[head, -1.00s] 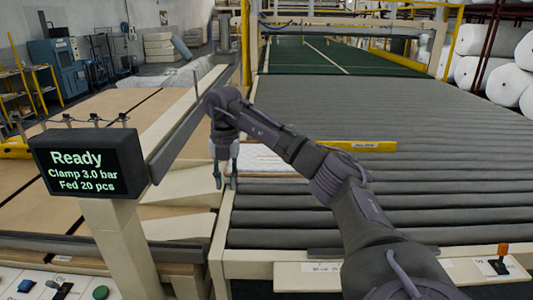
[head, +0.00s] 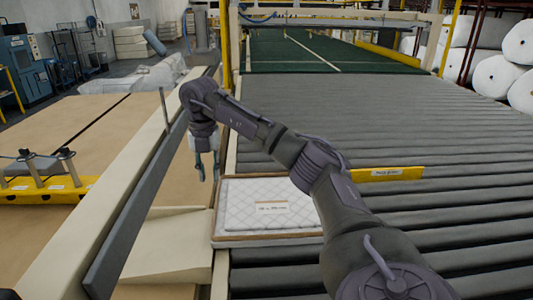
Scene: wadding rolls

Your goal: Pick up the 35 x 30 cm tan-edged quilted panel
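The quilted panel (head: 243,207) is white with a diamond stitch and a tan edge. It lies flat at the left edge of the grey roller bed, with a small label on its top that is too small to read. My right gripper (head: 208,168) hangs fingers down from the arm, just left of and beyond the panel's far left corner, apart from it. Its two fingers are spread with nothing between them. My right forearm covers the panel's right end. My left gripper is not in view.
Grey rollers (head: 440,165) fill the right side, with a yellow labelled bar (head: 385,174) across them. A dark rail (head: 135,215) and cream beam run along the left. A tan table (head: 50,250) carries a yellow clamp bar (head: 40,191).

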